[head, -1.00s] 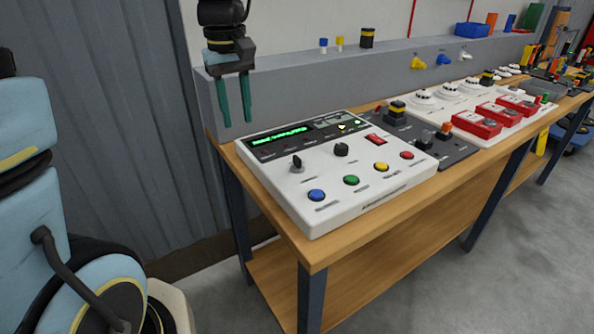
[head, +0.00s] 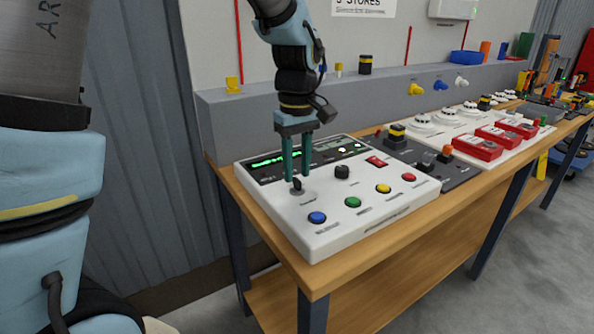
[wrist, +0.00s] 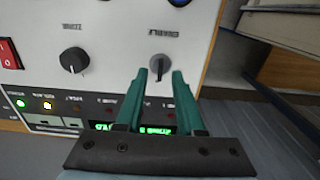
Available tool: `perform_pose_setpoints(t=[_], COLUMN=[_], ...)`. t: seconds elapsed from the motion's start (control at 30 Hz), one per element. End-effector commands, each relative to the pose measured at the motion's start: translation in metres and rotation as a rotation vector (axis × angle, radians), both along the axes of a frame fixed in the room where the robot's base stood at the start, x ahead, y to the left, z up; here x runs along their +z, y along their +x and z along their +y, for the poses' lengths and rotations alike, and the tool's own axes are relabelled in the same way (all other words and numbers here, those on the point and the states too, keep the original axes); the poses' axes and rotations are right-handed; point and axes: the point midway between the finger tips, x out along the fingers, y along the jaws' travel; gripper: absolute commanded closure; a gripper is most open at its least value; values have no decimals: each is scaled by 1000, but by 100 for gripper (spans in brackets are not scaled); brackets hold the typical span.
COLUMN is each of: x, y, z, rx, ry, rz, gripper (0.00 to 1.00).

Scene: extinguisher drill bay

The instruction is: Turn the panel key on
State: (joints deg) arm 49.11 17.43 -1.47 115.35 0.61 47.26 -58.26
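The white control panel (head: 272,212) sits on the near end of the wooden bench. Its panel key (head: 297,184) is a small dark upright key at the panel's left side. It also shows in the wrist view (wrist: 160,64), under a label that reads "ENABLE" upside down. My gripper (head: 297,177) points down over the key with its two green fingers apart. I cannot tell how far the tips are above the panel.
A black knob (head: 342,172) stands right of the key. Blue, green, yellow and red buttons line the panel's front, and a red rocker switch (head: 376,162) sits at its right. A grey ledge (head: 225,120) runs behind. A dark panel with a stop button (head: 445,151) stands beyond.

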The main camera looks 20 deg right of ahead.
Motion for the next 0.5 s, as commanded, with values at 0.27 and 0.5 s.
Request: perform_pose_setpoints(t=[0.27,0.5], x=[-15,-15], y=[0,0], z=[0,0], rx=[0,0], ry=[-1,-1], rz=[0,0], gripper=[62,67])
